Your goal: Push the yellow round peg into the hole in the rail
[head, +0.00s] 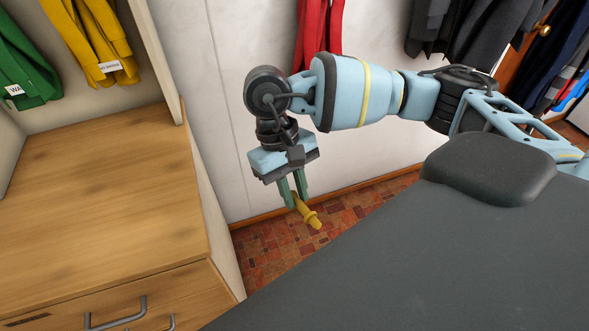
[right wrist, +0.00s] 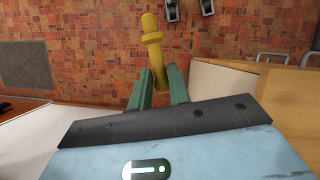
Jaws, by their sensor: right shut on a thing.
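The yellow peg (head: 308,213) has a collar and a rounded end. My right gripper (head: 294,200) is shut on the peg, with the peg tilted and its rounded end pointing down to the right in the head view. In the right wrist view the peg (right wrist: 153,45) sticks out past the green fingers of my right gripper (right wrist: 157,85). The gripper hangs in the air in front of the white wall, to the right of the wooden cabinet. The rail and its hole are not clearly seen in either view. My left gripper is not in view.
A wooden cabinet (head: 95,200) with drawers and metal handles stands at the left. Green (head: 25,65) and yellow (head: 90,40) clothes hang above it. Red (head: 320,35) and dark (head: 465,30) clothes hang along the white wall. Tiled floor (head: 265,255) shows below the gripper.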

